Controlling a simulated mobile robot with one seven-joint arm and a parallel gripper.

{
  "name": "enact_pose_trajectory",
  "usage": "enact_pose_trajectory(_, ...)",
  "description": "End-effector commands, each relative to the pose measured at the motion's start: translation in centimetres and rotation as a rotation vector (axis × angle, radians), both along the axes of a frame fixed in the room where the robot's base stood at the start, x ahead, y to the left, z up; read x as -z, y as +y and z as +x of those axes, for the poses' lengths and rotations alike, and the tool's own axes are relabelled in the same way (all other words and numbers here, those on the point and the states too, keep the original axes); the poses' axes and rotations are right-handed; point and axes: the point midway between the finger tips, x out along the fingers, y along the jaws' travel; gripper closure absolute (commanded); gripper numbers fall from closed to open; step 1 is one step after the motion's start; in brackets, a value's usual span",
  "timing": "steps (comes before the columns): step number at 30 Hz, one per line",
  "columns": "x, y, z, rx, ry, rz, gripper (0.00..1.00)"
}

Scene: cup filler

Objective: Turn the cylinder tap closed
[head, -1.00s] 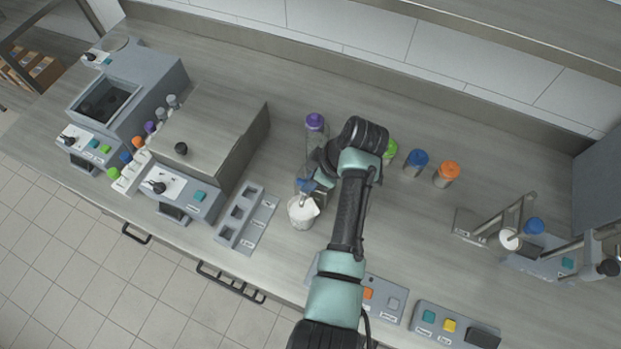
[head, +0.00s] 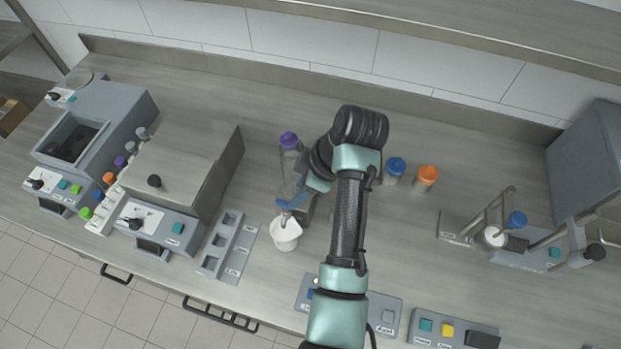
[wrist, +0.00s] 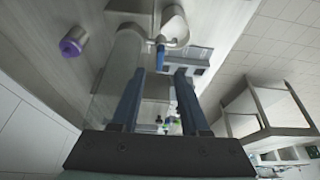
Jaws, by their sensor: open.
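A clear upright cylinder (wrist: 118,62) stands on the counter, with a small blue tap handle (wrist: 160,56) near its foot in the wrist view. A white cup (wrist: 174,26) is beside the tap; in the head view the cup (head: 286,235) stands just in front of my gripper (head: 291,202). In the wrist view my gripper (wrist: 158,74) has its two dark blue fingers apart, with the blue handle in line with the gap, just beyond the fingertips. I cannot tell whether either finger touches it. In the head view my gripper and wrist mostly hide the tap.
A purple-lidded container (head: 289,141) stands behind the cylinder. Blue-lidded (head: 396,167) and orange-lidded (head: 427,175) containers stand right of my arm. A slotted grey holder (head: 229,243) and a box-shaped machine (head: 184,165) are at left. Button panels (head: 380,309) lie along the front edge.

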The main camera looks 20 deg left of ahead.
Motion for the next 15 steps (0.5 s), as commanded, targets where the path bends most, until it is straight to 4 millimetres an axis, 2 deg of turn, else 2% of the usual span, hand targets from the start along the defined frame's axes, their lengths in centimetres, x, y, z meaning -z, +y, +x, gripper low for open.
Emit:
enact_pose_trajectory(7, -4.8, -1.9, 0.0, 0.002, -0.002, -0.002, 0.55)
enact_pose_trajectory(15, -6.0, -2.5, -0.1, -0.001, 0.001, -0.001, 0.55)
